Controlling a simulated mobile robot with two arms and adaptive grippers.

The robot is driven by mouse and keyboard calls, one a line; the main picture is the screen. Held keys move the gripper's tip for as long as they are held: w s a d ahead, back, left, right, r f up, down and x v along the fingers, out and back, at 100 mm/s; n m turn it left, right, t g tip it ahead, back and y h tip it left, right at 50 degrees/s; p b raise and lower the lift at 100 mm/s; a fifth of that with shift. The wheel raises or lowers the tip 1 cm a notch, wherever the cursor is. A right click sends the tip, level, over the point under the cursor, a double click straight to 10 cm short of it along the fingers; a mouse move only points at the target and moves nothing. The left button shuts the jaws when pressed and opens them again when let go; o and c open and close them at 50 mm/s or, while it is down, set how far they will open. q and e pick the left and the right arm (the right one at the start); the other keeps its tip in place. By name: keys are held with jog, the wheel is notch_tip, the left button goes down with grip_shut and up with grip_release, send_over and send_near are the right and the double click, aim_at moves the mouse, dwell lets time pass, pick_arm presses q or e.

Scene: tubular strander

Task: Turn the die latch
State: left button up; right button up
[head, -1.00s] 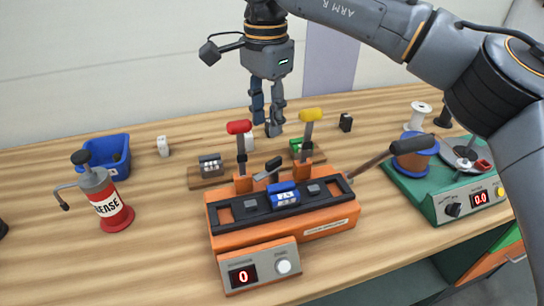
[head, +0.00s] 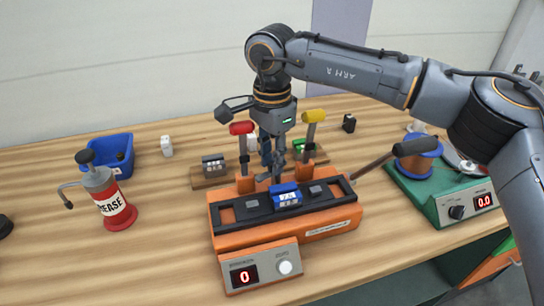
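The orange strander unit (head: 330,222) stands on the bench with a blue die block (head: 286,196) in its black top channel. A small dark latch lever (head: 262,177) sits behind the die block, between the red-handled lever (head: 241,128) and the yellow-handled lever (head: 314,116). My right gripper (head: 272,172) points down at this latch lever, its fingertips close to it or touching it. The fingers partly hide the lever, and I cannot tell whether they are closed on it. My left gripper is out of view.
A red grease can (head: 117,212) and a blue bin (head: 112,154) stand at left. A green machine (head: 437,203) with a copper spool stands at right. A dark-handled crank (head: 410,147) sticks out from the unit's right side.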

grip_shut()
jog(key=shift+w+f+m+b, duration=0.15)
jog(key=shift+m+b, duration=0.25)
jog(key=shift+m, duration=0.8)
jog(key=shift+w+a+m, duration=0.1)
jog(key=shift+m, duration=1.1)
jog(key=shift+o, duration=2.1)
grip_release()
